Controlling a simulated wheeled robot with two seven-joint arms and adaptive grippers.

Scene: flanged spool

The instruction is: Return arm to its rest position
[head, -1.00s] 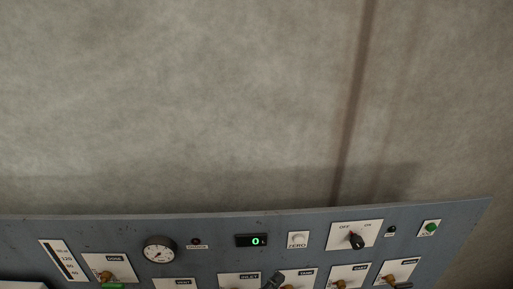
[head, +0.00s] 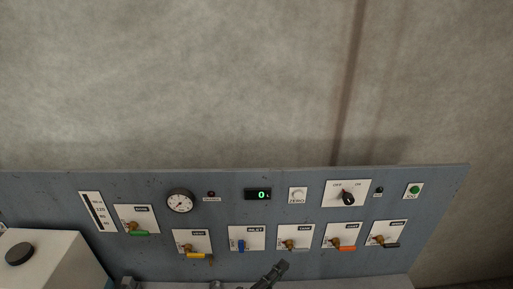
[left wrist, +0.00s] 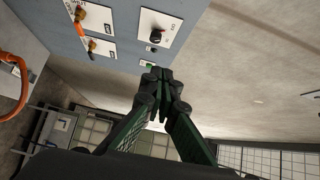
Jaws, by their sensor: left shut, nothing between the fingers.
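My left gripper (head: 272,272) shows at the bottom centre of the head view, in front of the lower part of the blue-grey control panel (head: 140,178). In the left wrist view its two dark fingers (left wrist: 164,76) meet at their tips, shut with nothing between them. My right gripper is not in view. No spool can be made out.
The panel has a round gauge (head: 180,201), a green display (head: 258,195) reading 0, a black rotary switch (head: 348,198) and several valves with coloured handles. A pale box with a dark round cap (head: 19,254) stands at lower left. An orange hose (left wrist: 24,92) hangs at the wrist view's left.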

